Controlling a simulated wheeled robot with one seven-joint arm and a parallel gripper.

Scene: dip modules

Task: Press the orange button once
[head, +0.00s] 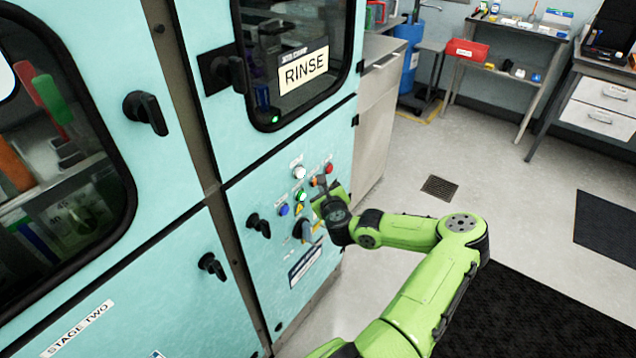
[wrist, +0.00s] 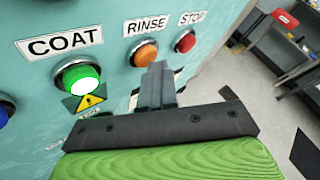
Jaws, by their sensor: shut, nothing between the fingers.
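The orange button (wrist: 146,54) sits under the RINSE label (wrist: 147,25) on the teal panel, between the green COAT button (wrist: 80,78) and the red STOP button (wrist: 185,41). My gripper (wrist: 158,70) is shut and empty, its fingertips just in front of and below the orange button in the wrist view. I cannot tell whether they touch it. In the head view the orange button (head: 314,182) shows only as a small patch beside my gripper (head: 322,184). The green button is lit.
A white button (head: 298,172), a blue button (head: 284,210) and black knobs (head: 258,225) are on the same panel. A yellow warning triangle (wrist: 91,101) is below the green button. Open floor (head: 400,170) lies right of the cabinet, with a shelf bench (head: 510,75) beyond.

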